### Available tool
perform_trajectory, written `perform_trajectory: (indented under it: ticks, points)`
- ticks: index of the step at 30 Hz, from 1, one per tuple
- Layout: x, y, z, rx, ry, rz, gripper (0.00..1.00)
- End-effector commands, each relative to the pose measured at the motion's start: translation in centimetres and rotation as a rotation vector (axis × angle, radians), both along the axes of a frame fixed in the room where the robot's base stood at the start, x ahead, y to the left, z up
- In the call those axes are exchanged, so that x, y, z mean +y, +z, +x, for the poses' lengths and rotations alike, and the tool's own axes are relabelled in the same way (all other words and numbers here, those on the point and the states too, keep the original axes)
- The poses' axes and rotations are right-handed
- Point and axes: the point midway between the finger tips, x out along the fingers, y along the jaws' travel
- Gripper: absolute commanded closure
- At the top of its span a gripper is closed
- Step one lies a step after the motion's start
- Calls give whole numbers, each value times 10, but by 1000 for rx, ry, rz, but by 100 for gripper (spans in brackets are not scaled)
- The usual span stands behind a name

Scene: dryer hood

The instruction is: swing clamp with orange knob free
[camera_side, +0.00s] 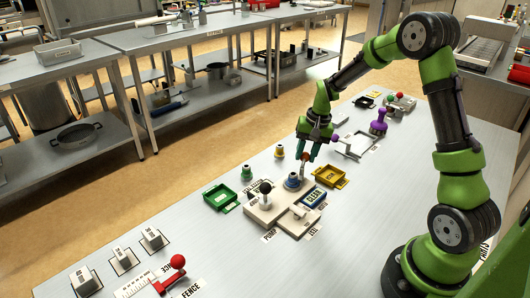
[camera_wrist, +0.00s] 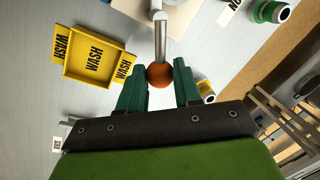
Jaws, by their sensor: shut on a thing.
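The orange knob (camera_wrist: 159,75) sits at the end of a silver clamp arm (camera_wrist: 160,35) in the wrist view. My gripper (camera_wrist: 160,83) is shut on the knob, with one green finger on each side of it. In the side view my gripper (camera_side: 307,152) reaches down to the clamp at the back of a beige fixture plate (camera_side: 262,214). The knob is small there and partly covered by the fingers. The lower end of the clamp is hard to make out beside the round grey-blue part (camera_side: 292,181) on the plate.
Small green (camera_side: 247,173) and yellow (camera_side: 279,151) pieces stand behind. A red-knobbed lever (camera_side: 178,261) is at front left.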

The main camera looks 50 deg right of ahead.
Motion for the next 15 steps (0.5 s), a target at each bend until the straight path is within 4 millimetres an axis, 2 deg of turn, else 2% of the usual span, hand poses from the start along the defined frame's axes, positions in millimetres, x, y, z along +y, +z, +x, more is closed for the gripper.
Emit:
perform_trajectory:
  ticks: [15]
  points:
    - [18,0,21,0,493,2,100]
